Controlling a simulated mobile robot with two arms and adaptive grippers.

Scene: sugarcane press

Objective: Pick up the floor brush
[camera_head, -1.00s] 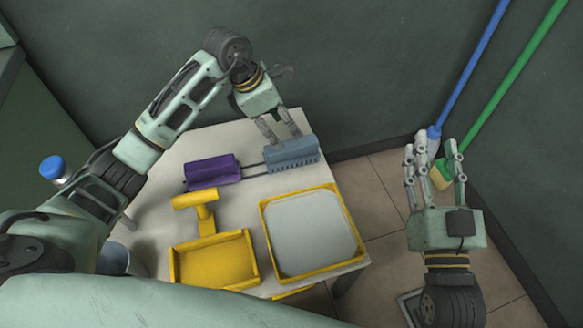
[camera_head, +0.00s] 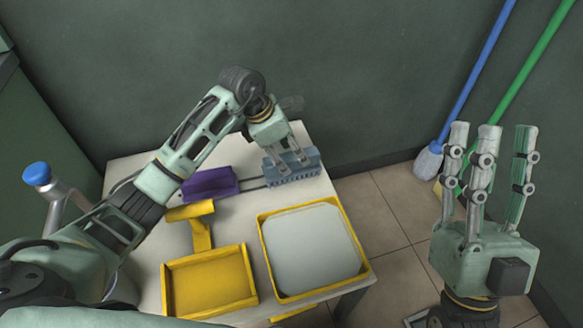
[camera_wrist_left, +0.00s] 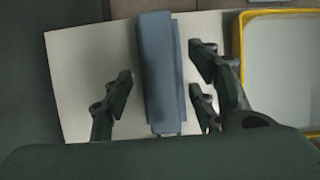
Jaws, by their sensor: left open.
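A blue-grey brush (camera_head: 296,175) with a row of teeth or bristles along its side lies on the white table's far right part. In the left wrist view the brush (camera_wrist_left: 158,70) lies lengthwise between my left gripper's fingers. My left gripper (camera_head: 284,160) is open and straddles the brush, with gaps showing on both sides in the wrist view. A purple brush (camera_head: 210,184) lies to its left, with dark rods between the two. My right gripper (camera_head: 506,150) has its fingers spread and empty, right of the table.
A yellow-rimmed tray (camera_head: 366,268) and a yellow dustpan-like scoop (camera_head: 210,281) lie on the white table (camera_head: 150,160). A blue-handled mop (camera_head: 478,70) and a green-handled broom (camera_head: 535,68) lean at the wall. A blue-capped object (camera_head: 37,174) stands left.

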